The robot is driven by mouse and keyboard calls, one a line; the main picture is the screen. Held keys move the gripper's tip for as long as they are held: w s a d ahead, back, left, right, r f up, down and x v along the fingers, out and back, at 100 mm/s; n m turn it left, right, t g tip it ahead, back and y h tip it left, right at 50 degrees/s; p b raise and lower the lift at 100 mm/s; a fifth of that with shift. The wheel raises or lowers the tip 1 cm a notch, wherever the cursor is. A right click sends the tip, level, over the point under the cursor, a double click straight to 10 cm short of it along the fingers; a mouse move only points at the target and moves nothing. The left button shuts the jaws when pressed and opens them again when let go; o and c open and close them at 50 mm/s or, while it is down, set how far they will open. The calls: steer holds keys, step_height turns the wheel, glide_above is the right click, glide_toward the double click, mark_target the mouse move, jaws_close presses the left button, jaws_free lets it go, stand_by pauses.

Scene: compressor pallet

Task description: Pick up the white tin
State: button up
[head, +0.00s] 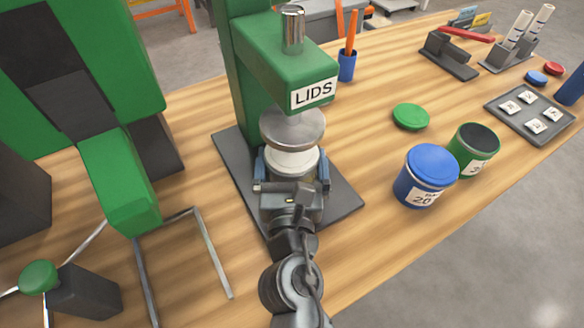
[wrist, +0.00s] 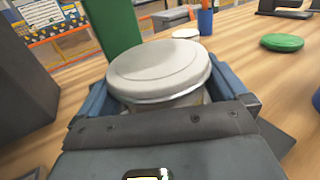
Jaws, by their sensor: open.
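The white tin (head: 291,161) stands upright on the dark base plate of the green press, below the head marked LIDS. A wide pale grey, lid-like disc (head: 292,124) shows over its top. In the wrist view this disc (wrist: 158,68) hides most of the tin (wrist: 180,99). My gripper (head: 292,174) is open, with one blue finger on each side of the tin. In the wrist view the fingers of my gripper (wrist: 160,92) also flank it left and right. I cannot tell whether either finger touches it. The tin's lower front is hidden behind my gripper.
The green press (head: 285,60) overhangs the tin closely. A blue-lidded tin (head: 426,175), an open green tin (head: 473,149) and a green lid (head: 411,116) stand to the right. Another green machine (head: 110,170) is at left. The wooden table is bare between press and blue-lidded tin.

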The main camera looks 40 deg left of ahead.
steer(key=shift+w+a, duration=0.25)
steer(key=shift+w, duration=0.15)
steer(key=c, duration=0.8)
steer(key=shift+r, duration=0.1)
